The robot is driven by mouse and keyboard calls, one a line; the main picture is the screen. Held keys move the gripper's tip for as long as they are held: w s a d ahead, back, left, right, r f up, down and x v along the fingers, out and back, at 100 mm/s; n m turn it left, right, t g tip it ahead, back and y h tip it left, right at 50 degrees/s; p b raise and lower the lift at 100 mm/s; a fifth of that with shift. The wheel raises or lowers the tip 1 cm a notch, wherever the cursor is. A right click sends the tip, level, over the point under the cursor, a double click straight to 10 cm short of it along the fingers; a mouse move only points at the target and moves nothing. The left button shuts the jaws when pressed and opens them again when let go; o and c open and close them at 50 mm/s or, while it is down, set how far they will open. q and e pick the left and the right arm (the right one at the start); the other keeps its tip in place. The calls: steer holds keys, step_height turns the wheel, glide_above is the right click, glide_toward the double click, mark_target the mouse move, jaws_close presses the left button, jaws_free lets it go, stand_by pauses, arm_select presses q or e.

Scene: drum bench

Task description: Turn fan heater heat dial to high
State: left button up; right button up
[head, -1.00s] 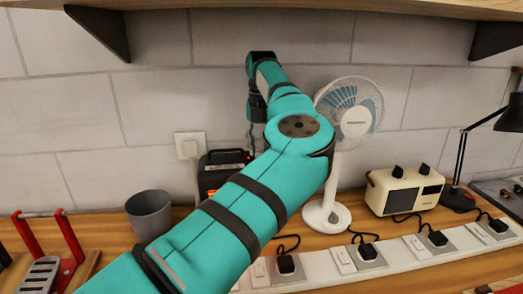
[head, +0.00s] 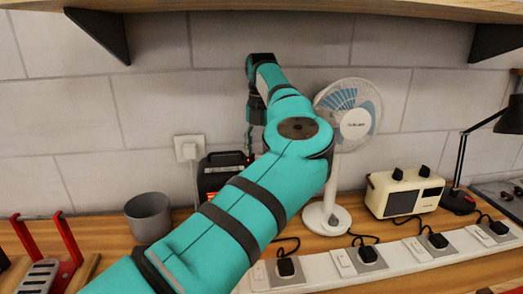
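A black box-shaped device with a top handle and an orange-lit front (head: 222,168), which looks like the fan heater, stands on the bench against the wall. My teal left arm covers its lower right part, and I cannot make out its heat dial. My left arm reaches up from the lower left and bends down at the wrist. My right gripper is not in view.
A grey cup (head: 149,216) stands left of the heater. A white desk fan (head: 327,217) and a cream radio (head: 404,194) stand to the right. A white power strip (head: 410,252) with several plugs runs along the front. A shelf (head: 300,8) overhangs the bench.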

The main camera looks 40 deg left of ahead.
arm_select(q)
step_height(320, 180, up, 8)
steer(key=shift+f, duration=0.25)
stand_by(0.4)
steer(key=shift+f, duration=0.15)
stand_by(0.3)
